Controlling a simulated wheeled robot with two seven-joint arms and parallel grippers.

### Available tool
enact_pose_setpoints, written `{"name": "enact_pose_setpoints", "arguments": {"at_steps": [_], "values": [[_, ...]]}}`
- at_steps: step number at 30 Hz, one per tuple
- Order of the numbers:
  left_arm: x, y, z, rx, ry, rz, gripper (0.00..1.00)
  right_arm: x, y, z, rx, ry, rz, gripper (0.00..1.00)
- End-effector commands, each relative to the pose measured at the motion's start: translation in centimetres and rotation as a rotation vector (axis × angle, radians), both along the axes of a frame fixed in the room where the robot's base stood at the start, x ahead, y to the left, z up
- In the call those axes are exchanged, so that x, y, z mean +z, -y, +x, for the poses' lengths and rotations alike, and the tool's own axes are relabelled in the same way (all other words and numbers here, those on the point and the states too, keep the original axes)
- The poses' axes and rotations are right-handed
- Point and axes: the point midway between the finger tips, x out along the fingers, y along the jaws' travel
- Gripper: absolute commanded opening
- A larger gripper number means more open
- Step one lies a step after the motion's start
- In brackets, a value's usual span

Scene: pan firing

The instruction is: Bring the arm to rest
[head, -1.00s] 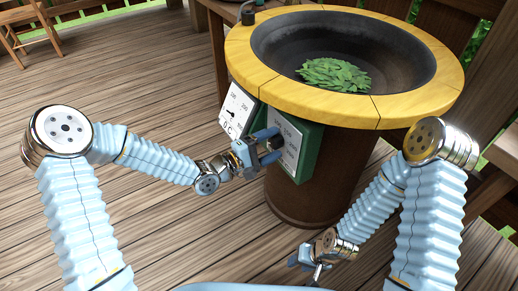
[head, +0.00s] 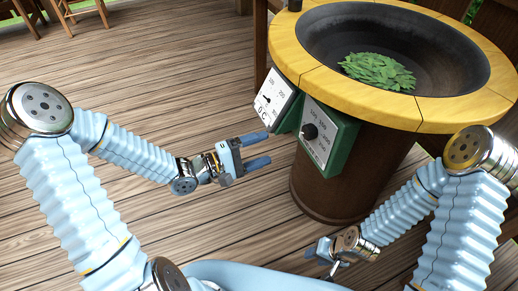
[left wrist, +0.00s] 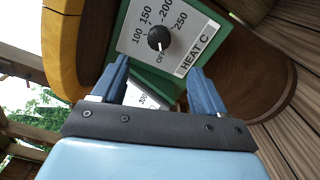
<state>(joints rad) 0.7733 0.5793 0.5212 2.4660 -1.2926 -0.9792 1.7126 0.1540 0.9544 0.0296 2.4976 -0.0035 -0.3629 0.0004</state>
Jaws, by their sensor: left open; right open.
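My left gripper (head: 264,150) is open and empty. It hangs in the air left of the wok stove, apart from the green control box (head: 345,140). The box's black heat knob (head: 310,131) is in plain view, with a gap between it and my fingers. In the left wrist view the knob (left wrist: 158,38) shows on its white dial plate beyond my two blue fingers (left wrist: 158,75), its white mark towards OFF. My right gripper (head: 322,258) is open, low near the bottom of the head view, left of its arm and apart from the stove.
The stove has a yellow rim (head: 440,112) and a dark pan (head: 310,38) holding a pile of green leaves (head: 378,70). A white gauge (head: 274,97) sits beside the dial. Wooden deck (head: 150,85) lies open to the left. A wooden chair stands at the top left.

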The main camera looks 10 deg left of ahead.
Motion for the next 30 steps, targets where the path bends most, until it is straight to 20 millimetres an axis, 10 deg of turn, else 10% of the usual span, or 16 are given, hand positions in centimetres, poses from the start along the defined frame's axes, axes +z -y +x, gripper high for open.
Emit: {"name": "enact_pose_setpoints", "arguments": {"at_steps": [11, 17, 22, 30], "values": [[-1.6, 0.4, 0.4, 0.024, -0.006, 0.056, 0.73, 0.0, 0.0, 0.0, 0.000, 0.000, 0.000, 0.43], [-12.4, 1.7, -0.4, 0.038, -0.078, 0.480, 0.73, 0.0, 0.0, 0.0, 0.000, 0.000, 0.000, 0.43], [-22.6, 1.8, -6.6, -0.209, -0.166, 0.927, 0.73, 0.0, 0.0, 0.0, 0.000, 0.000, 0.000, 0.43], [-28.2, 0.2, -14.3, -0.566, -0.225, 1.203, 0.73, 0.0, 0.0, 0.0, 0.000, 0.000, 0.000, 0.43]]}}
